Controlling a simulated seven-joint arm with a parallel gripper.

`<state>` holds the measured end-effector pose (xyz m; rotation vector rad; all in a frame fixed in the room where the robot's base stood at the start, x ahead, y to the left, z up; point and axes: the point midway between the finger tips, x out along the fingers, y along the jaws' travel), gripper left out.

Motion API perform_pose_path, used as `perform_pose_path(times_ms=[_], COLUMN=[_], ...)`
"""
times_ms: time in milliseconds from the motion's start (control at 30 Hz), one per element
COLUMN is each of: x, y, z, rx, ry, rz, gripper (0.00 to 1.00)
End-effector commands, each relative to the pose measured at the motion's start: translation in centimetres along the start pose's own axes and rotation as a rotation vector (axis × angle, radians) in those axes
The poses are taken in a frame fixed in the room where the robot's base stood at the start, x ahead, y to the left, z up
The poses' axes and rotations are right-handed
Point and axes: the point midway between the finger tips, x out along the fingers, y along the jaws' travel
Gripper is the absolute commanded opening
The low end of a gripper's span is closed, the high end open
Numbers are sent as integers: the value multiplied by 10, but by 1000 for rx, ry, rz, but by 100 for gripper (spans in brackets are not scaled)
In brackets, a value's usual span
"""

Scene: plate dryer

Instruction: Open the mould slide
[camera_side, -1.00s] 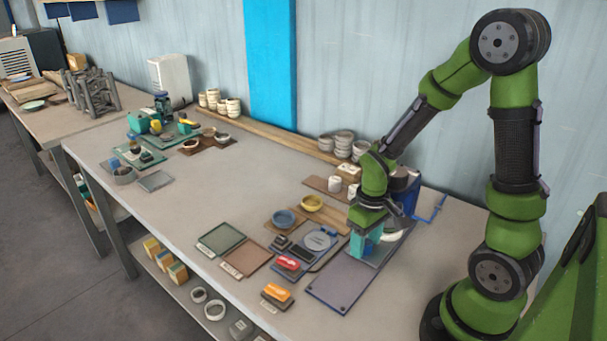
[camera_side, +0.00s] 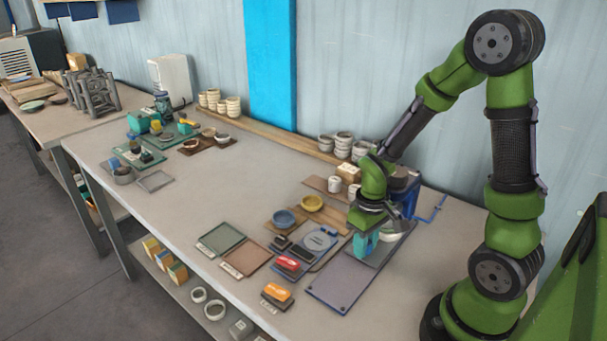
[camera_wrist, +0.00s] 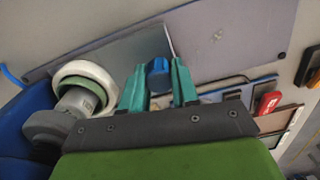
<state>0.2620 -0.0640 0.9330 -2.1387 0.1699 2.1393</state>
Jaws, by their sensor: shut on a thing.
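My gripper (camera_wrist: 158,85) has its teal fingers on either side of a small blue block (camera_wrist: 158,67), shut on it. The block looks like the slide's handle, but its join to the slide is hidden. A smooth grey metal plate (camera_wrist: 125,52), probably the mould slide, lies beside the fingers in the wrist view. In the side view my gripper (camera_side: 365,244) is low over the right part of the bench, and the block is hidden behind the fingers. A pale round mould (camera_wrist: 88,72) with a greenish inside is left of the fingers; it also shows in the side view (camera_side: 389,237).
A blue machine body (camera_side: 408,197) stands behind my gripper. A flat purple-grey plate (camera_side: 342,284) lies in front. The bench middle is clear.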

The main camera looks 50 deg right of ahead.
Motion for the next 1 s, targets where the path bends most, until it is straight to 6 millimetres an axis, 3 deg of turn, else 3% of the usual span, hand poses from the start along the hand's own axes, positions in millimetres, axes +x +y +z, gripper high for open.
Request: perform_pose_path(times_ms=[167,400,500,667,933,967,1000], x=[0,0,-1,-1,-1,-1,-1], y=[-31,-95,-114,-127,-127,-127,-127], z=[4,14,16,19,19,19,19], rx=[-13,-14,-11,-4,-1,-1,-1], ry=[1,3,4,5,5,5,5], rz=[-1,-1,-1,-1,-1,-1,-1], gripper=[0,0,0,0,0,31,37])
